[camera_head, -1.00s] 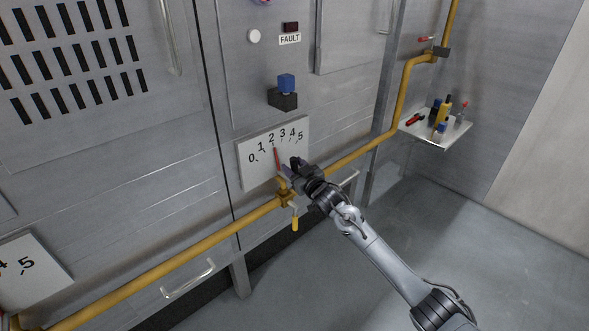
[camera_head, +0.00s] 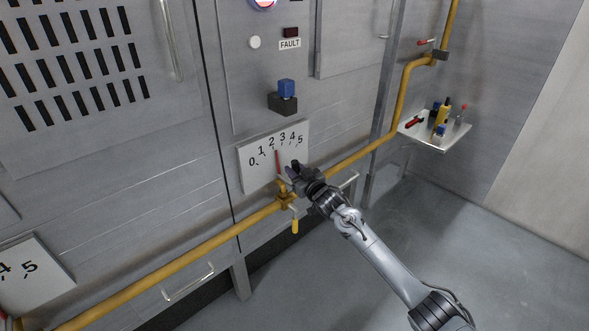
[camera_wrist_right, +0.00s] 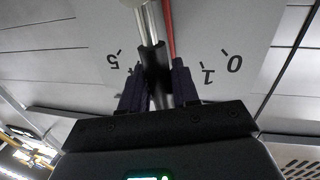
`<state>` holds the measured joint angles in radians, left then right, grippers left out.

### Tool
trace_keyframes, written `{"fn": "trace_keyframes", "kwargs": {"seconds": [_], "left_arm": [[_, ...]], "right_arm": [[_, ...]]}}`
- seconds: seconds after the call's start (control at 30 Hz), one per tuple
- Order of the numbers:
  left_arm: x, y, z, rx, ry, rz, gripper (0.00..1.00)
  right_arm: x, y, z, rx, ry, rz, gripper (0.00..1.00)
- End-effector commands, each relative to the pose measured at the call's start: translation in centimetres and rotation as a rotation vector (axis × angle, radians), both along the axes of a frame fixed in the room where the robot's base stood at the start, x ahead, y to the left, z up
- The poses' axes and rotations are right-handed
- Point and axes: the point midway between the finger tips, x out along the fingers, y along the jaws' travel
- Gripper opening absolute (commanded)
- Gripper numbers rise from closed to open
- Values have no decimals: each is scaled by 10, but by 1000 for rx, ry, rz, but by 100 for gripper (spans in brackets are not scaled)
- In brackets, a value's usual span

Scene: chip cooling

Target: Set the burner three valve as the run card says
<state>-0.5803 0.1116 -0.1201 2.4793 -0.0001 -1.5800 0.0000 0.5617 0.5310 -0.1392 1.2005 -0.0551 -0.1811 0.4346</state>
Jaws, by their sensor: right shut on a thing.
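The valve's white dial plate (camera_head: 247,177) is on the grey panel, with numbers 0 to 5. Its red pointer (camera_head: 278,163) points up, its tip near the 2, on the side toward the 3. My right gripper (camera_head: 293,170) is in front of the dial's lower right part. In the right wrist view, its dark fingers (camera_wrist_right: 158,82) are shut on a black-ended valve handle (camera_wrist_right: 154,58), beside the red pointer (camera_wrist_right: 170,28). The 2, 3 and 4 are hidden there. My left gripper is not in view, and no run card can be made out.
A yellow pipe (camera_head: 220,234) runs across below the dial, with a yellow-handled lever (camera_head: 295,226) hanging from it. A blue-topped black block (camera_head: 284,100) is above the dial. A small shelf (camera_head: 452,139) with tools is at right. Another dial plate (camera_head: 45,277) is at lower left.

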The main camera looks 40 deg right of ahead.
Motion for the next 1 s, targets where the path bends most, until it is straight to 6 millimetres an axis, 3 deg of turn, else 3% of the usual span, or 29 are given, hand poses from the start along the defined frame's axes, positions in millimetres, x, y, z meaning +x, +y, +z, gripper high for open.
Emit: {"fn": "trace_keyframes", "kwargs": {"seconds": [0.03,0.4,1.0], "left_arm": [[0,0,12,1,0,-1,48],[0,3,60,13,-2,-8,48],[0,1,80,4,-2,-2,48]], "right_arm": [[0,-2,5,29,4,-1,0],[2,-23,4,295,26,-3,0],[4,-43,-8,563,45,-1,0]]}}
